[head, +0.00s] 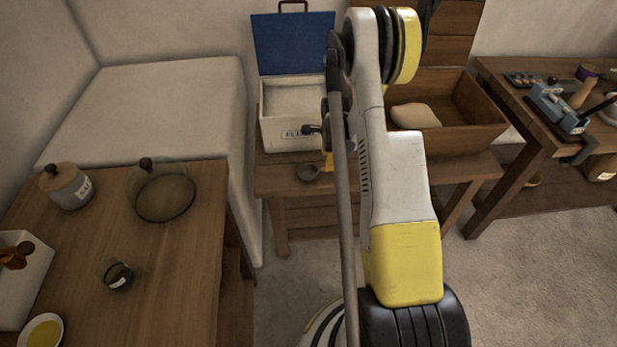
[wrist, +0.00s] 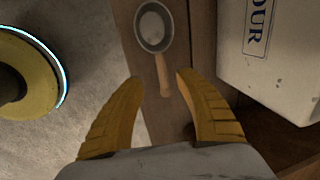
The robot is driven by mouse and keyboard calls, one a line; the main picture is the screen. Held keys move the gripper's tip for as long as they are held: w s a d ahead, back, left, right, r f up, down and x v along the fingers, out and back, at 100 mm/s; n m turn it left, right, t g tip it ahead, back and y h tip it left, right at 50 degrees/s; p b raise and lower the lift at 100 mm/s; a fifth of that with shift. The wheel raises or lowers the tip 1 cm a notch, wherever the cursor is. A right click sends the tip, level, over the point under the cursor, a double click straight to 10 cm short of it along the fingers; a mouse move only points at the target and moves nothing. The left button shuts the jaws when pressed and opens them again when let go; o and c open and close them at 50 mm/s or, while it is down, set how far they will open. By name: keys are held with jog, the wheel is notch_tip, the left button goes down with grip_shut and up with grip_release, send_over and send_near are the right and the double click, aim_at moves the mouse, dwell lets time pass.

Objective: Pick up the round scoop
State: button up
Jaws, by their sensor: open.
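The round scoop (head: 308,173) lies on the low wooden bench, near its front edge and in front of the white flour bin. In the wrist view the scoop (wrist: 153,29) has a round grey bowl with a pale inside and a light wooden handle (wrist: 163,76). My gripper (wrist: 157,77) is open and empty. Its yellow fingers appear on either side of the handle's end, with the bowl beyond the tips; the height gap is unclear. In the head view my arm hides most of the gripper, and only a bit of yellow (head: 328,161) shows beside the scoop.
The flour bin (head: 290,133), its blue lid (head: 292,42) raised, stands close behind the scoop. A wooden box (head: 467,139) holding a pale loaf-like lump (head: 415,116) is to its right. A table (head: 170,270) with jars is at left, a cluttered workbench (head: 510,85) at right.

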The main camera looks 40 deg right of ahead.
aim_at(319, 170)
jog(key=f+b, duration=0.1)
jog(key=f, duration=0.1)
jog(key=w+f+b, duration=0.1)
jog(key=f, duration=0.1)
jog(key=d+f+b, duration=0.1)
jog(key=f, duration=0.2)
jog(key=shift+w+b, duration=0.2)
jog(key=shift+b, duration=0.1)
jog(key=shift+r, duration=0.1)
grip_shut()
